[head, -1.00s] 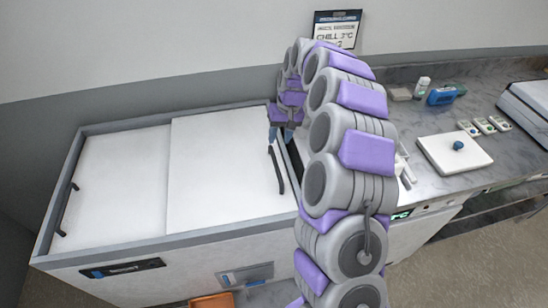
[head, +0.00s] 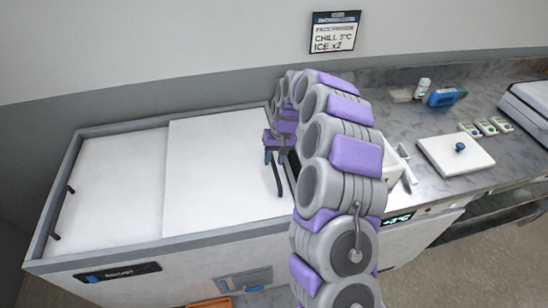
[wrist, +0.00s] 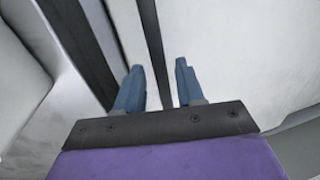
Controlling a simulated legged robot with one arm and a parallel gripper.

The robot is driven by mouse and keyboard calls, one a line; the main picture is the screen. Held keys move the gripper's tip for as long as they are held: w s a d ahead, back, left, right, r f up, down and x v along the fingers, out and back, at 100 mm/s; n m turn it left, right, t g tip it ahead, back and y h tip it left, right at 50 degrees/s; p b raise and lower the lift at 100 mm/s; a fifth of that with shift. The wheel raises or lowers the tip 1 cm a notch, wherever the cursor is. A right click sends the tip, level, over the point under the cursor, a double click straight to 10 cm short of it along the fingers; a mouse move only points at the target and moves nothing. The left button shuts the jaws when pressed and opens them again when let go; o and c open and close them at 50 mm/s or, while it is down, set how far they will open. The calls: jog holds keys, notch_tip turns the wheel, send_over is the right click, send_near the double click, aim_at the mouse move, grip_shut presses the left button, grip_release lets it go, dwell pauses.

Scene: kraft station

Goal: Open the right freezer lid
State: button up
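The chest freezer has a white right lid (head: 215,180) that overlaps the left lid (head: 118,190). A black bar handle (head: 278,180) stands at the right lid's right end. My gripper (head: 275,158) is over the far part of this handle, which it partly hides. In the wrist view, my gripper (wrist: 158,75) has its two blue fingers apart, and the dark handle bar (wrist: 152,35) runs between them. I cannot tell whether either finger touches the bar. The right lid lies at the right end of the freezer, against the frame.
The left lid has its own black handle (head: 63,210) at the far left. A marble counter (head: 420,125) to the right holds a white board (head: 455,154), a blue item (head: 443,97) and a small bottle (head: 423,86). A sign (head: 334,32) hangs on the wall.

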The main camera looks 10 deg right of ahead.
grip_shut()
dwell(0.3)
jog(key=shift+a, duration=0.1)
jog(key=p, duration=0.8)
send_over(201, 182)
jog(key=shift+s+a+f, duration=0.1)
jog(key=shift+s+a, duration=0.05)
jog(key=shift+o, duration=0.5)
grip_release()
jog(key=shift+r, duration=0.2)
jog(key=d+r+p, duration=0.1)
jog(key=d+r, duration=0.2)
jog(key=r, duration=1.3)
jog(key=shift+d+r, duration=0.15)
jog(key=shift+r, duration=0.2)
